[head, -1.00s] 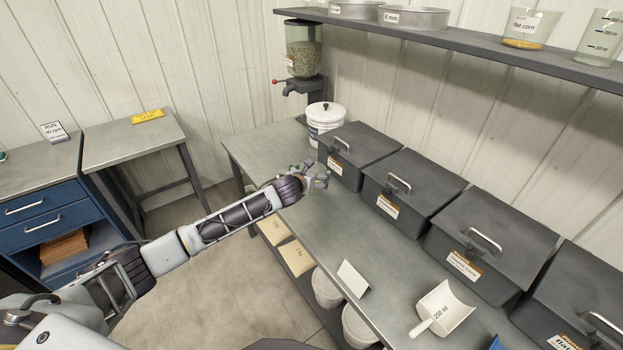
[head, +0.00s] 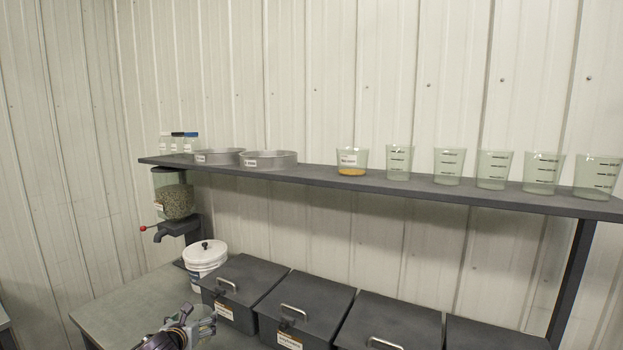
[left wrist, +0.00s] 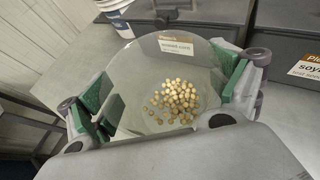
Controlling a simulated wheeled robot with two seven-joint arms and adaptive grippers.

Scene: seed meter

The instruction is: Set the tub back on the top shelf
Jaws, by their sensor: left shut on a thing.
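In the head view my left gripper (head: 197,327) is low at the bottom edge, over the bench and in front of the dark bins; the tub is hard to make out there. The top shelf (head: 318,173) runs along the wall, well above the gripper. My right gripper is not in view.
On the shelf stand capped bottles (head: 178,143), two metal sieves (head: 268,160), a labelled tub with orange contents (head: 352,160) and several clear tubs (head: 398,162). Bare shelf shows between the sieves and labelled tub. A seed dispenser (head: 172,195), white bucket (head: 205,262) and bins (head: 300,305) stand below.

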